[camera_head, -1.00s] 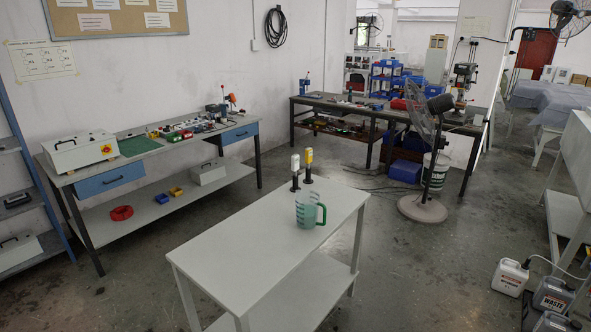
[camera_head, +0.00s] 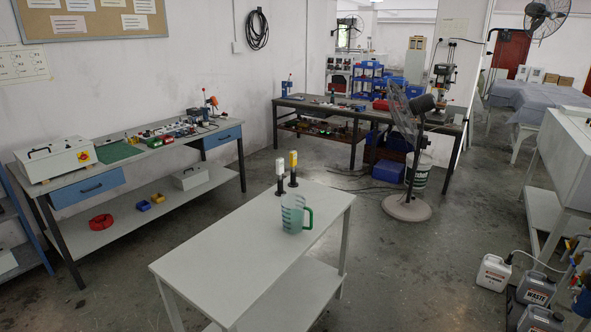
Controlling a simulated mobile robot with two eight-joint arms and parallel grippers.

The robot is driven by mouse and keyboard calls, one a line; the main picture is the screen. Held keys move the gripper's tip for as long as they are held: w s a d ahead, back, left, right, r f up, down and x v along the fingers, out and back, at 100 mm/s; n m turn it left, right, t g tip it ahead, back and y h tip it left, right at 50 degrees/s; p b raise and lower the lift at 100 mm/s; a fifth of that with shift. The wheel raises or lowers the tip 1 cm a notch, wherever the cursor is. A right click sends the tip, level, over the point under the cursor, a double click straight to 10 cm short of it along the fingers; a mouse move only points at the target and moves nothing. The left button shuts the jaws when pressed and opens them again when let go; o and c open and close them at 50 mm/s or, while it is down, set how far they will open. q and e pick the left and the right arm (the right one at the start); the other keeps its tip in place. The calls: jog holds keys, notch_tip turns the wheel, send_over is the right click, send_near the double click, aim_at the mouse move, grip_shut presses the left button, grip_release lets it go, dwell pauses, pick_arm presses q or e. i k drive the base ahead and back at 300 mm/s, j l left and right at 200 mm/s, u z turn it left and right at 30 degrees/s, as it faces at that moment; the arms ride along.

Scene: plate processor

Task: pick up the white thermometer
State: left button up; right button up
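The white thermometer (camera_head: 280,176) stands upright in a black base at the far end of the white table (camera_head: 215,245). A similar yellow one (camera_head: 293,168) stands upright just to its right, also in a black base. A clear jug with a green handle (camera_head: 294,213) stands on the table in front of them, close to the white thermometer. Neither of my grippers shows in the head view.
The near part of the table top is bare. A workbench with a white case (camera_head: 54,158) stands along the left wall. A standing fan (camera_head: 407,150) is behind the table to the right. Waste containers (camera_head: 535,289) sit on the floor at right. Open floor surrounds the table.

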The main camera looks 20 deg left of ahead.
aim_at(279, 161)
jog(key=i, duration=1.45)
jog(key=i+u, duration=0.15)
jog(key=i, duration=0.35)
jog(key=i+l+u, duration=0.1)
jog(key=i, duration=0.4)
jog(key=i+l+u, duration=0.15)
jog(key=i, duration=0.35)
jog(key=i+u, duration=0.4)
jog(key=i+l, duration=0.05)
jog(key=i, duration=0.05)
